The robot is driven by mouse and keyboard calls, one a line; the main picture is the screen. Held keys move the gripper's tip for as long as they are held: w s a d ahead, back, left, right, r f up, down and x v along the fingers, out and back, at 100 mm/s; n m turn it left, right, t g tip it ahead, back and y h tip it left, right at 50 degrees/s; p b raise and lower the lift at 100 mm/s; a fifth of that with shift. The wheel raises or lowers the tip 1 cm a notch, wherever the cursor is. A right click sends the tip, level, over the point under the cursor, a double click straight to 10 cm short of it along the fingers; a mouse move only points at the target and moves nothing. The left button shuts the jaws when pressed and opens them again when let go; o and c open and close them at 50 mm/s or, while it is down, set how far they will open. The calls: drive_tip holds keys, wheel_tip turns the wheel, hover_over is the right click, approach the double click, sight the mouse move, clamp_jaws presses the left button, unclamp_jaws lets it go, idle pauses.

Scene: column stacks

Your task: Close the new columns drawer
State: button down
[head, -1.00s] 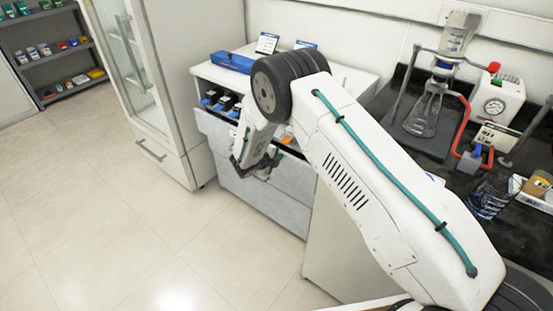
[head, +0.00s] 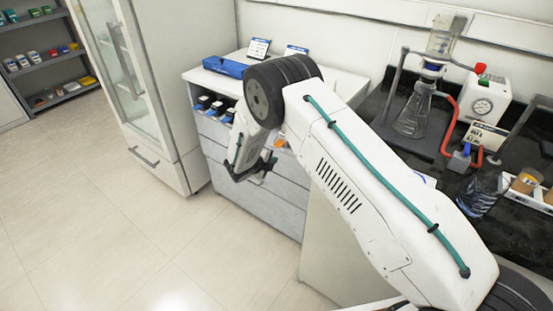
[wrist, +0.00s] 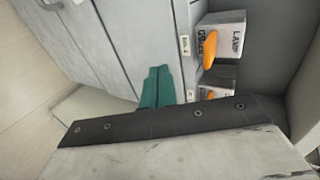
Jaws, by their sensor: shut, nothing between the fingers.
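The drawer cabinet (head: 262,205) stands left of the dark bench in the head view, with grey fronts. Its open top drawer (head: 212,128) shows several black, white and blue items at the left and an orange item at the right; my arm hides its middle. My gripper (head: 246,168) is in front of the cabinet, pointing down, shut and empty. In the wrist view its teal fingertips (wrist: 157,86) are together beside a grey drawer front (wrist: 152,35). White labelled boxes (wrist: 220,40) with orange parts lie inside the drawer. I cannot tell whether the fingertips touch the front.
A blue box (head: 226,66) and small signs stand on the cabinet top. A tall glass-door cabinet (head: 160,90) with a handle is at left. Glassware and a gauge unit (head: 485,100) stand on the dark bench at right. The floor (head: 110,240) in front is clear.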

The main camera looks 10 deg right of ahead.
drive_tip(key=f+v, duration=0.1)
drive_tip(key=v, duration=1)
drive_tip(key=s+d+r+m+g, duration=0.2)
drive_tip(key=s+d+r+m, duration=0.4)
drive_tip(key=r, duration=0.4)
drive_tip(key=s+d+r+m+g, duration=0.2)
drive_tip(key=s+d+r+m, duration=0.1)
drive_tip(key=d+r+m, duration=0.45)
drive_tip(key=s+d+r+m+g, duration=0.2)
drive_tip(key=s+d+r+m, duration=0.3)
drive_tip(key=r+m, duration=0.45)
drive_tip(key=s+d+r+m+g+y, duration=0.1)
drive_tip(key=s+d+r+m+y, duration=0.15)
drive_tip(key=s+r+m, duration=0.4)
drive_tip(key=s+d+r+m+g+y, duration=0.1)
drive_tip(key=s+d+r+m, duration=0.25)
drive_tip(key=s, duration=0.55)
drive_tip(key=s+a+m+y, duration=0.3)
drive_tip(key=s+m+y, duration=0.2)
drive_tip(key=s+m, duration=0.6)
drive_tip(key=s, duration=0.4)
drive_tip(key=shift+s+f+m+t, duration=0.25)
drive_tip(key=shift+s+m+t, duration=0.15)
